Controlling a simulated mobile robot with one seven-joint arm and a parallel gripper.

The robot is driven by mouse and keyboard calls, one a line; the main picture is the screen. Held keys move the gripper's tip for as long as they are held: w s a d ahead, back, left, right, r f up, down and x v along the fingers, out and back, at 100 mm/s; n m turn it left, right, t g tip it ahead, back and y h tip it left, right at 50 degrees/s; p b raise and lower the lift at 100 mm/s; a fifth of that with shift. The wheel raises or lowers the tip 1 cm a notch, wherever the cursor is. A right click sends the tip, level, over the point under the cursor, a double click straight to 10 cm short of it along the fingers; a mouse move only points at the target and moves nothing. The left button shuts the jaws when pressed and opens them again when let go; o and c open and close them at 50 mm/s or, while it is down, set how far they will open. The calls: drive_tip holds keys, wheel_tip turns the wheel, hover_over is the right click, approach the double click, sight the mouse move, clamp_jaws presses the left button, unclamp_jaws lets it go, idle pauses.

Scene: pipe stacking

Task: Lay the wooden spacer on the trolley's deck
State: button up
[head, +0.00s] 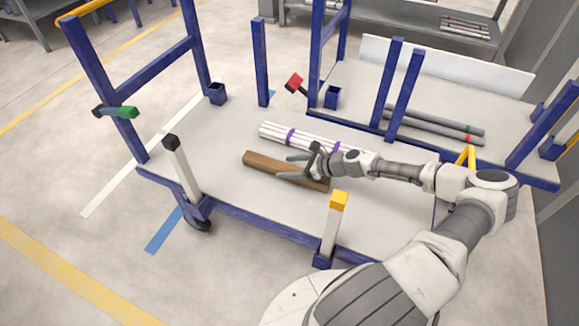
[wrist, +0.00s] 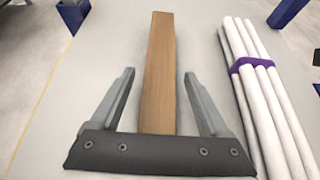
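The wooden spacer (head: 262,164), a long brown bar, lies on the light grey deck (head: 232,125) of the blue-framed trolley. My gripper (head: 283,167) is low over the spacer's right part, which it partly hides. In the wrist view the spacer (wrist: 159,60) runs lengthwise between the two open fingers (wrist: 159,75), with a visible gap on each side. The gripper is open and holds nothing. The spacer's near end is hidden behind the gripper's dark base in the wrist view.
A bundle of white pipes (head: 290,136) with purple bands lies just beyond the spacer; it is close on the right in the wrist view (wrist: 262,90). A yellow-capped post (head: 333,228) and a black-capped post (head: 184,168) stand along the near edge. Grey pipes (head: 437,121) lie further right.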

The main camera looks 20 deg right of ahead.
drive_tip(key=shift+r, duration=0.1)
drive_tip(key=shift+s+d+r, duration=0.1)
drive_tip(key=shift+d+r, duration=0.05)
drive_tip(key=p+v, duration=0.4)
drive_tip(key=v, duration=0.7)
drive_tip(key=shift+s+d, duration=0.15)
drive_tip(key=shift+s, duration=0.1)
